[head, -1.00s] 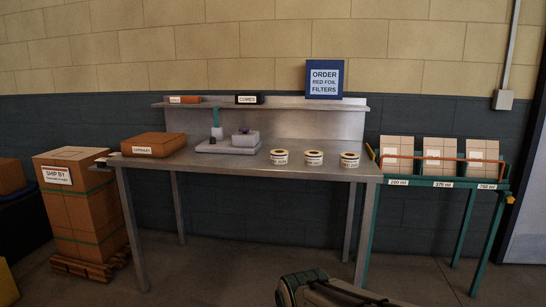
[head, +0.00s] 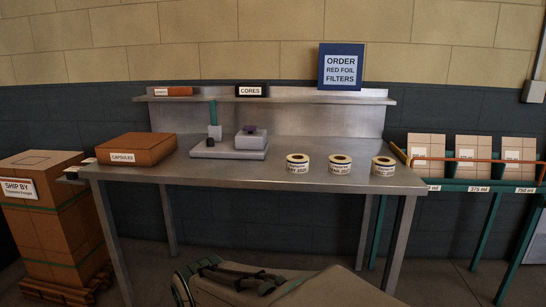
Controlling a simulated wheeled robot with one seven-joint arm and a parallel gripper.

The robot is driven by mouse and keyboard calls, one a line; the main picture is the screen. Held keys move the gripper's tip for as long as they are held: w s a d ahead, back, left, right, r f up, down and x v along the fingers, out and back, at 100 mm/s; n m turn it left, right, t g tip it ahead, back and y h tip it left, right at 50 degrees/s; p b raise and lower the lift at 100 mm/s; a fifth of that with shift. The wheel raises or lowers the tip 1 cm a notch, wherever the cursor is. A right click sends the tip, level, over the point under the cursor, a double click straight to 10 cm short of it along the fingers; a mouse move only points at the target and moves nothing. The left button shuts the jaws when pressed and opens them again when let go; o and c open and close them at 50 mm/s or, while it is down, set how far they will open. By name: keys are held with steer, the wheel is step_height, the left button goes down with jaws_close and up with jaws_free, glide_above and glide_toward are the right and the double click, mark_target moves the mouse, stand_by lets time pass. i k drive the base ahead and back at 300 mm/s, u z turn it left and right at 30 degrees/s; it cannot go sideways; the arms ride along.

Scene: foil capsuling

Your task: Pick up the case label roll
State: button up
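Three label rolls stand in a row on the right part of the steel table (head: 225,177): a left roll (head: 298,164), a middle roll (head: 340,165) and a right roll (head: 383,167). Each is a short upright cream ring with a yellowish top, a dark core hole and a printed date too small to read surely. None is marked clearly as the case label roll. My arm shows at the bottom centre, with dark parts that look like my gripper (head: 242,277), low in front of the table and apart from the rolls. Its fingers are not clear.
An orange-brown capsules box (head: 136,149) and a grey device (head: 230,148) stand left of the rolls. A back shelf holds a cores box (head: 251,90) and a blue order sign (head: 341,67). A bin rack (head: 460,184) stands right; a ship-by carton (head: 45,215) left.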

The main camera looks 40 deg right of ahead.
mark_target(383, 166)
steer(key=z, duration=0.4)
steer(key=i, duration=0.8)
steer(key=z, duration=0.75)
